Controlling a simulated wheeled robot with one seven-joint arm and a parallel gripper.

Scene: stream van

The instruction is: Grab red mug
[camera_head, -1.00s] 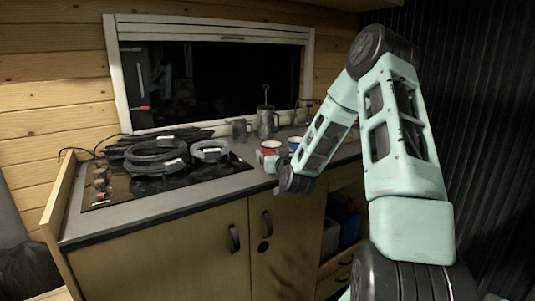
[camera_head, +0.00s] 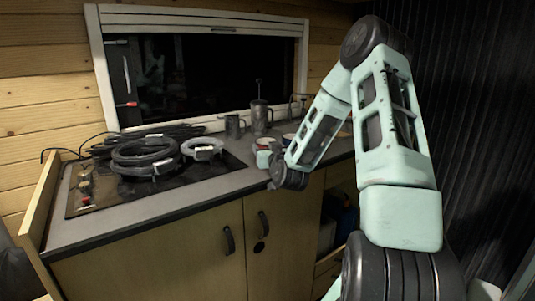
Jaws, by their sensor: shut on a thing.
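The red mug (camera_head: 264,144) is small in the head view, at the counter's front right, just left of my arm's wrist. Only part of its red side shows. My gripper (camera_head: 266,154) is at the mug, mostly hidden by its own body and the dark wrist joint. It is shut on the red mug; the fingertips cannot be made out. I cannot tell whether the mug still touches the counter.
A pale mug (camera_head: 288,137) stands just right of the red one, partly behind my arm. A grey metal mug (camera_head: 233,127) and a French press (camera_head: 260,117) stand near the window. Coiled black cables (camera_head: 145,157) lie on the hob at left. Cabinet doors (camera_head: 190,255) are below.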

